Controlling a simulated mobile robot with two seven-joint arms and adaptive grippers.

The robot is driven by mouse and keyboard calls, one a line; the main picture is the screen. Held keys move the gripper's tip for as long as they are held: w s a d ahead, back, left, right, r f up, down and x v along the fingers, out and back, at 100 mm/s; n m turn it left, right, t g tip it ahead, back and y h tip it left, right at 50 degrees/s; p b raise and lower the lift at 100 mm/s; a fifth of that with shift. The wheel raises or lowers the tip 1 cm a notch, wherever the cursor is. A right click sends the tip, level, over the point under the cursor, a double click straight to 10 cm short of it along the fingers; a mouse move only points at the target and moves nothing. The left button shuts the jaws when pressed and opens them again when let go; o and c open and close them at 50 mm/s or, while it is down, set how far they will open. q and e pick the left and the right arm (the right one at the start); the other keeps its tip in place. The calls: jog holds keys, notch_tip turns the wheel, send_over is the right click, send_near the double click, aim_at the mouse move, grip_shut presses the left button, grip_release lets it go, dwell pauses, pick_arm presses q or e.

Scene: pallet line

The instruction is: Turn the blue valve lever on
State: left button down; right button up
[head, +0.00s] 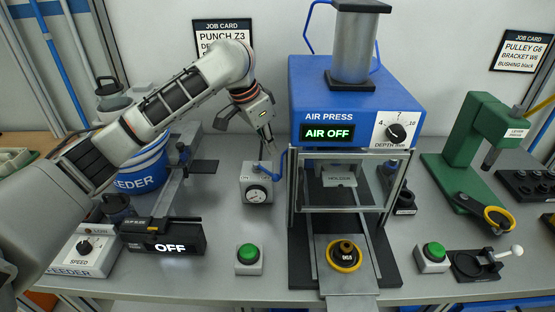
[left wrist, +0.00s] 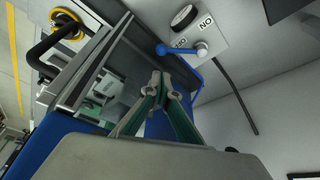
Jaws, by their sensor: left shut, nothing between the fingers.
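The blue valve lever (head: 283,160) is on a small grey box with a gauge (head: 257,192), left of the air press. In the left wrist view the lever (left wrist: 182,49) lies across the box face, beside a partly covered label, with an ON label near the box edge. My left gripper (head: 270,146) is shut and empty, just above the box. In the left wrist view its fingertips (left wrist: 161,78) look close to the lever's end, with a gap in the picture. I cannot tell the depth between them. My right gripper is not in view.
The blue air press (head: 350,85) reads AIR OFF and stands just right of the valve box. A green button box (head: 248,259) is in front. The feeder's OFF display (head: 165,240) is at left. A green lever press (head: 475,140) is at right.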

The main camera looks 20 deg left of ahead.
aim_at(277, 176)
pick_arm(q)
jog(key=x, duration=0.9)
jog(key=shift+f, duration=0.25)
jog(key=shift+s+a+m, duration=0.1)
jog(key=shift+s+m, duration=0.1)
jog(key=shift+m, duration=0.3)
jog(key=shift+s+a+m+g+h, duration=0.25)
jog(key=shift+s+m, duration=0.15)
jog(key=shift+m, duration=0.15)
jog(key=shift+s+a+m+g+h, duration=0.2)
jog(key=shift+s+m, duration=0.2)
jog(key=shift+m, duration=0.15)
jog(key=s+a+m+g, duration=0.3)
jog(key=a+m, duration=0.7)
jog(key=shift+s+m, duration=0.3)
jog(key=shift+m, duration=0.1)
jog(key=shift+a+g, duration=0.2)
jog(key=shift+g, duration=0.05)
jog(key=shift+r, duration=0.15)
